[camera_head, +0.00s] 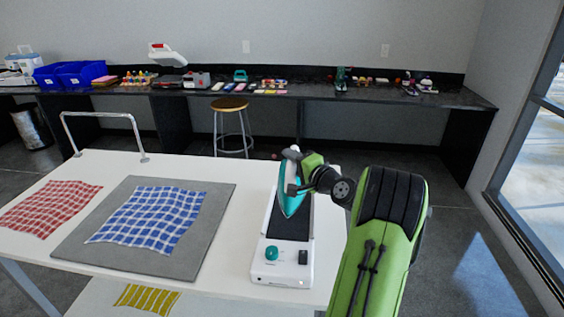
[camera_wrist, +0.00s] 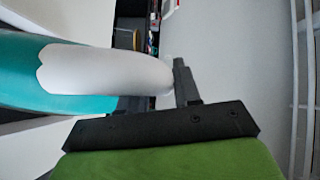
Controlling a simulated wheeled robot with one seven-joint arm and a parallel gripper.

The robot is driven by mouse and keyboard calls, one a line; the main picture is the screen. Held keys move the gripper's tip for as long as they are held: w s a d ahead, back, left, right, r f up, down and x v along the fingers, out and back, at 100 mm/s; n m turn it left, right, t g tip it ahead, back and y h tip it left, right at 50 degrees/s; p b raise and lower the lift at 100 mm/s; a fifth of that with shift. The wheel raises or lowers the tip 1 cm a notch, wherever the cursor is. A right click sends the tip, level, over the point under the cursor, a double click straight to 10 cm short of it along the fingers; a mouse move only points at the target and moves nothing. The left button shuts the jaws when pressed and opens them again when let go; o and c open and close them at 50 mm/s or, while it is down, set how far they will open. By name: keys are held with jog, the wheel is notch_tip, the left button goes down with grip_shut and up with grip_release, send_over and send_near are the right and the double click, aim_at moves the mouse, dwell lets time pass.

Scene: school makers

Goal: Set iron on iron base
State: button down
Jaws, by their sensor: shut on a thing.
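The teal and white iron (camera_head: 290,197) is tilted up on its side over the back part of the iron base. The iron base (camera_head: 282,266) is white with a dark sloped plate, a teal knob and a black switch, and stands at the table's right side. My gripper (camera_head: 294,172) is shut on the iron's handle. In the wrist view, the iron's white and teal body (camera_wrist: 105,72) crosses between the dark fingers of my gripper (camera_wrist: 158,92). Whether the iron touches the base is unclear, as the contact area is hidden.
On the white table (camera_head: 100,167) lie a grey mat (camera_head: 217,205) with a blue checked cloth (camera_head: 155,217), and a red checked cloth (camera_head: 50,207). A metal rail (camera_head: 100,114) stands at the back left. A stool (camera_head: 231,104) and a cluttered dark counter (camera_head: 310,98) are behind.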

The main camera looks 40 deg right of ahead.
aim_at(284, 172)
jog(key=shift+a+f+b, duration=0.15)
jog(key=shift+f+b, duration=0.25)
jog(key=shift+b, duration=0.05)
jog(key=shift+f+b, duration=1.85)
jog(key=shift+f, duration=0.5)
jog(key=shift+f+b, duration=0.6)
jog(key=shift+b, duration=0.05)
jog(key=c, duration=1.1)
grip_release()
jog(key=shift+f, duration=0.15)
jog(key=s+b, duration=0.1)
jog(key=s, duration=0.2)
jog(key=s+a+b, duration=0.1)
jog(key=s, duration=0.3)
jog(key=s+r+b, duration=0.1)
jog(key=s, duration=0.3)
jog(key=shift+a, duration=0.3)
jog(key=shift+w, duration=0.1)
